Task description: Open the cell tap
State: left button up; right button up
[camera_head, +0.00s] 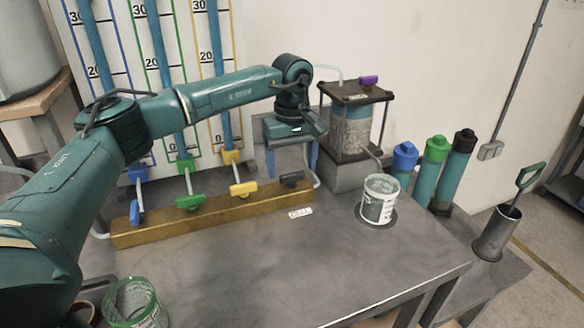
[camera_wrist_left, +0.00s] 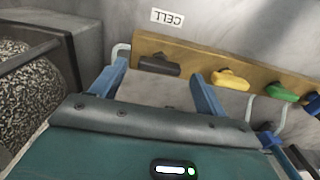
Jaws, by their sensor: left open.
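The cell tap has a dark grey handle (camera_head: 291,179) at the right end of a brass-coloured manifold bar (camera_head: 215,210). Its handle lies roughly along the bar. In the wrist view the same dark handle (camera_wrist_left: 160,66) sits by a white label reading CELL (camera_wrist_left: 167,18), seen upside down. My left gripper (camera_head: 292,172) is open, pointing down behind the bar's right end, with its blue fingers spread. In the wrist view the fingers (camera_wrist_left: 160,75) appear on either side of the dark handle; I cannot tell whether they touch it. My right gripper is not in view.
Yellow (camera_head: 243,189), green (camera_head: 190,202) and blue (camera_head: 136,213) taps sit along the bar. A gravel-filled cell (camera_head: 352,130) with a purple tap stands right of my gripper. A white bucket (camera_head: 380,200) and a green-rimmed jar (camera_head: 135,303) stand on the table; its front middle is clear.

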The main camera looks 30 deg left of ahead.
pick_arm(q)
jog(key=shift+f, duration=0.95)
jog(key=c, duration=1)
